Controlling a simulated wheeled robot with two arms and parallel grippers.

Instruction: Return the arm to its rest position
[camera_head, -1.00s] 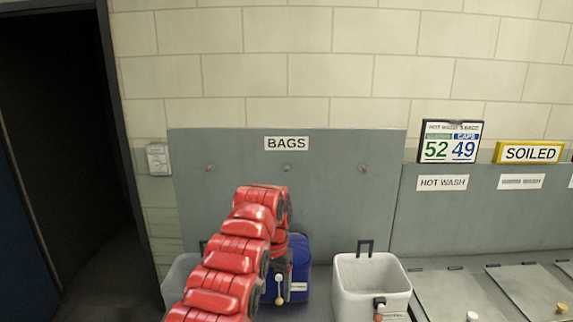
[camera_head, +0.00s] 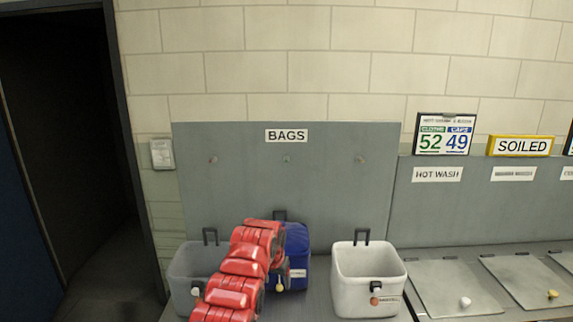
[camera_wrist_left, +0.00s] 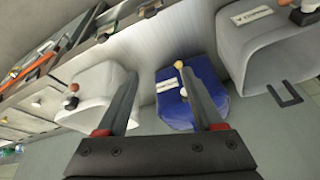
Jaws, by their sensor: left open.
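My left arm (camera_head: 243,272), red and jointed, rises from the bottom of the head view. It covers part of the grey bag and the blue bag. In the wrist view my left gripper (camera_wrist_left: 157,72) shows two separated grey fingers, open with nothing between them. The blue bag (camera_head: 297,244) stands behind the arm; in the wrist view (camera_wrist_left: 192,98) it lies beyond the fingers, and the right-hand finger overlaps it. I cannot tell whether they touch. The right gripper is not in view.
A grey bag (camera_head: 186,268) stands left and a white bag (camera_head: 365,290) right. Behind is a grey panel (camera_head: 235,195) with a BAGS sign (camera_head: 286,135) and several pegs. Lidded hatches (camera_head: 455,288) line the right counter. A dark doorway (camera_head: 65,150) opens at left.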

